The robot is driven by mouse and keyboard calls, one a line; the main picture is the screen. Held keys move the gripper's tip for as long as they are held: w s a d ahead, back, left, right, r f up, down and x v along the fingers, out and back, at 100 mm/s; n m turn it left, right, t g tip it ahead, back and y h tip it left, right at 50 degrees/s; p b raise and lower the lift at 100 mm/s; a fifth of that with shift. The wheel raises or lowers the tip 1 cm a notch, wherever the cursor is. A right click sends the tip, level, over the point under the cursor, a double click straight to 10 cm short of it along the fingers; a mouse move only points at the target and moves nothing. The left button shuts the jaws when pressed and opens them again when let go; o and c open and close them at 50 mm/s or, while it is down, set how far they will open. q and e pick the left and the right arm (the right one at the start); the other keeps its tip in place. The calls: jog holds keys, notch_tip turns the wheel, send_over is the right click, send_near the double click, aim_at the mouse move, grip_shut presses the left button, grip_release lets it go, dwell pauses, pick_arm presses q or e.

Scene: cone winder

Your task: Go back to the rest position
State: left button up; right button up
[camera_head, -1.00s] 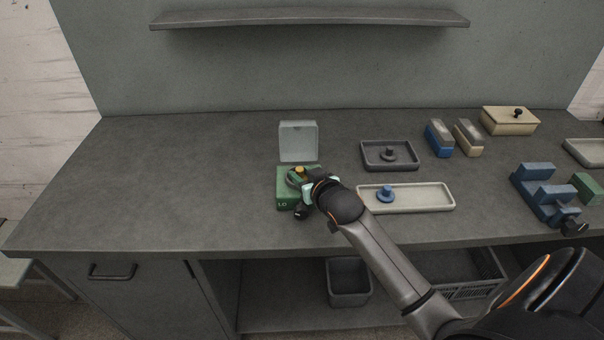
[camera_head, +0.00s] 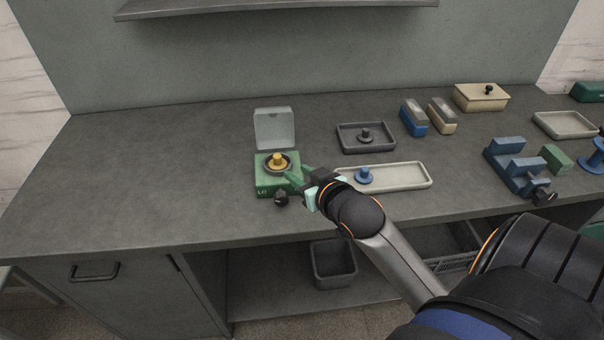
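My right gripper (camera_head: 294,177) comes in from the lower right, just right of a small green box (camera_head: 270,188) on the bench. Its green fingers look spread with nothing between them. They are close to the box's right edge; I cannot tell whether they touch it. The box has its pale lid (camera_head: 274,129) standing up at the back. A yellow knobbed piece (camera_head: 277,160) on a dark ring sits on top of the box. A black knob (camera_head: 281,199) is at its front. My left gripper is not in view.
A pale tray (camera_head: 405,178) with a blue knobbed piece (camera_head: 364,175) lies right of my gripper. Behind it is a dark tray (camera_head: 352,140). Blue blocks (camera_head: 512,168) and a beige lidded box (camera_head: 480,98) stand farther right. The bench's left side is clear.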

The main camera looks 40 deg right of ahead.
jog(key=shift+s+r, duration=0.2)
jog(key=shift+s, duration=0.25)
dwell(0.9)
